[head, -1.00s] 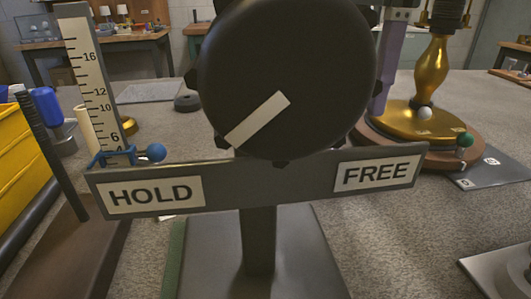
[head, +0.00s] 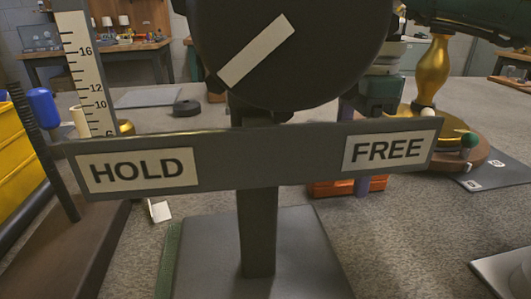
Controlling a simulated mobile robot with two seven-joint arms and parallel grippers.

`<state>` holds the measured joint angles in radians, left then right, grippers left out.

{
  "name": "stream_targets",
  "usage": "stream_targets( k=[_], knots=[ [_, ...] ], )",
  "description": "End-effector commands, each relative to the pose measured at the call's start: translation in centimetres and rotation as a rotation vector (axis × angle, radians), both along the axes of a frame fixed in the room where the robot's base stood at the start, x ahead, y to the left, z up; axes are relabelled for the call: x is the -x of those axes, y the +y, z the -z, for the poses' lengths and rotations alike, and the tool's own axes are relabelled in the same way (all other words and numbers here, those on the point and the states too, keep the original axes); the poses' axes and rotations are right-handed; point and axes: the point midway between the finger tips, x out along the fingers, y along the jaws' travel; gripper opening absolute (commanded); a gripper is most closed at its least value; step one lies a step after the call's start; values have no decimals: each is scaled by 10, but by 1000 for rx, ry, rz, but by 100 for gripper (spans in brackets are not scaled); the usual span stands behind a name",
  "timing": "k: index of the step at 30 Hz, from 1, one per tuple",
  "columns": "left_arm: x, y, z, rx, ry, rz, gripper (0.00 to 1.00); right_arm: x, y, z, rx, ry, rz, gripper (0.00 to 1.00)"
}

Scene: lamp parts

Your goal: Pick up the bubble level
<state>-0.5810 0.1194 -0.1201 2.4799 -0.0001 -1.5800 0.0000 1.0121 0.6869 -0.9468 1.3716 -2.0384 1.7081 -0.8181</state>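I cannot make out a bubble level for sure in the head view. An orange piece (head: 335,188) and a purple piece (head: 362,187) show just below the bar. I cannot tell whether they are gripper parts or something held. The fingertips are mostly hidden by the bar. My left gripper is not in view.
The HOLD/FREE sign bar (head: 220,160) with its big black dial (head: 300,70) blocks the middle, on a post and grey base plate (head: 205,255). A gold lamp stem (head: 432,70) on a round base stands right. A ruler (head: 85,70) and yellow bin (head: 20,160) are left.

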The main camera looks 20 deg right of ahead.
Motion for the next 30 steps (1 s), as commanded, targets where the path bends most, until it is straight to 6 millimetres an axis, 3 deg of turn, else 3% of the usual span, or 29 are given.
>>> stream_targets(
  k=[4,23,30],
  knots=[
    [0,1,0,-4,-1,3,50,0,0,0,0,0,0,71],
    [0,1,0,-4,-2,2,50,0,0,-1,0,1,0,0],
    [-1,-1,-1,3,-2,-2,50,0,0,-1,-1,0,0,0]
  ],
)
